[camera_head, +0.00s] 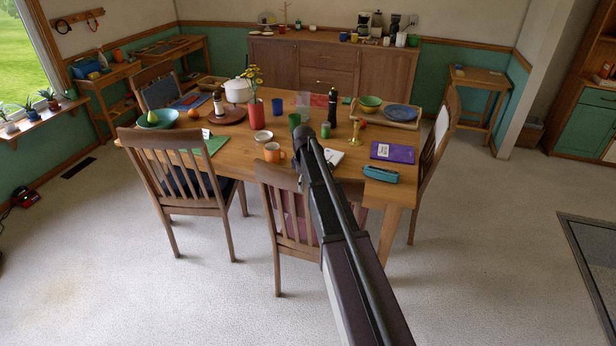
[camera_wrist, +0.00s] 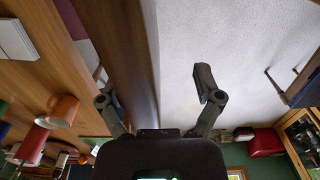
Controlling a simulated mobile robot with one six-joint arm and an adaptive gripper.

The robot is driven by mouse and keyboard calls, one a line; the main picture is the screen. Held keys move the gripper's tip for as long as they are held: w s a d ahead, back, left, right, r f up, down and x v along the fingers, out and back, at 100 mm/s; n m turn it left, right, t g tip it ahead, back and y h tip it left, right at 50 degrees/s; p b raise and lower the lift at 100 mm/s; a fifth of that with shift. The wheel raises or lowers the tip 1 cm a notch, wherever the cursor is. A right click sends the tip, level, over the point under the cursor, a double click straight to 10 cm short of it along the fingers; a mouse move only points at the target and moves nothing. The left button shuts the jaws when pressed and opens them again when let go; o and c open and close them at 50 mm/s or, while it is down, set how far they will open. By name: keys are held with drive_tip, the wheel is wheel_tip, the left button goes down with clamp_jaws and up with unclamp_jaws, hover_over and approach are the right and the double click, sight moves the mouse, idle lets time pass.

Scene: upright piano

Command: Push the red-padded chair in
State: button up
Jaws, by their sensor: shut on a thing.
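The red-padded chair (camera_head: 275,178) stands at the near side of the wooden table (camera_head: 378,192), its back toward me. Its dark red pad shows between the slats, and my arm covers the right part of the chair. In the wrist view its dark wooden back rail (camera_wrist: 132,60) runs between the two fingers of my gripper (camera_wrist: 156,92). My gripper is shut on this rail, though a gap seems to show beside the right finger. The head view hides my gripper behind my arm.
Another chair (camera_head: 168,160) stands to the left, and one (camera_head: 437,140) is at the table's right end. An orange mug (camera_head: 272,152), a teal case (camera_head: 381,174) and a purple book (camera_head: 393,152) lie near the table's front edge.

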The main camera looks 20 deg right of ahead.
drive_tip(key=s+a, duration=0.7)
drive_tip(key=s, duration=0.3)
wheel_tip(320, 180, up, 6)
drive_tip(key=p, duration=0.6)
drive_tip(key=shift+a+r, duration=0.1)
drive_tip(key=shift+r, duration=0.15)
wheel_tip(320, 180, up, 8)
drive_tip(key=p, duration=0.8)
drive_tip(key=shift+w+d+r+p, duration=0.15)
drive_tip(key=shift+w+d+p, duration=0.05)
drive_tip(key=shift+w+p, duration=0.15)
wheel_tip(320, 180, down, 14)
drive_tip(key=b, duration=1.3)
drive_tip(key=shift+b, duration=0.4)
